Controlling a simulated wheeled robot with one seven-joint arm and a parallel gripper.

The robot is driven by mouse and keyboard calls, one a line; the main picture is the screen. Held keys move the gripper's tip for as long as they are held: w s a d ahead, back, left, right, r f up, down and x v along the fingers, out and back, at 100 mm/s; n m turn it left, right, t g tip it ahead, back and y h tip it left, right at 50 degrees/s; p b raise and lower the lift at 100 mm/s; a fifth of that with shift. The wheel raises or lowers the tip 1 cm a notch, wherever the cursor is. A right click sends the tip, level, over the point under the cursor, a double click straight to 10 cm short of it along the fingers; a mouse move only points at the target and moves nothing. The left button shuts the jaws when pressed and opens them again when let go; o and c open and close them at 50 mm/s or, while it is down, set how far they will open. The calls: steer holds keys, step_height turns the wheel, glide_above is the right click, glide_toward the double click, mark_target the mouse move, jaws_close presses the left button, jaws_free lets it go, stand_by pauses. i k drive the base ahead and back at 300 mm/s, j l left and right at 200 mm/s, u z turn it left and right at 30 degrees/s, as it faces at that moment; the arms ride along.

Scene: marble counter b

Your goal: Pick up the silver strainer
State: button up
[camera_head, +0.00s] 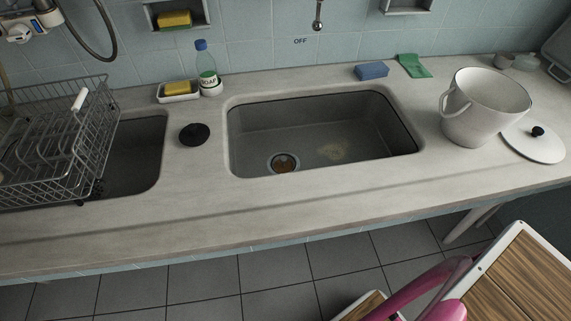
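A round, silver-rimmed piece (285,163) with a rusty brown centre sits at the drain on the floor of the large sink (255,128). It is the only thing in view that looks like the silver strainer, but it is too small to tell whether it is a loose strainer or the fixed drain. My gripper is not in view.
A black round plug (195,134) lies between the two sinks. A wire dish rack (60,150) covers much of the left sink. A soap bottle (207,70), blue sponge (371,71), white pot (485,105) and lid (533,143) stand around. The front counter strip is clear.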

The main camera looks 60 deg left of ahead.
mark_target(283, 163)
steer(key=k+j+u, duration=0.15)
steer(key=u, duration=1.25)
steer(key=i+j+u, duration=0.1)
steer(key=u, duration=0.75)
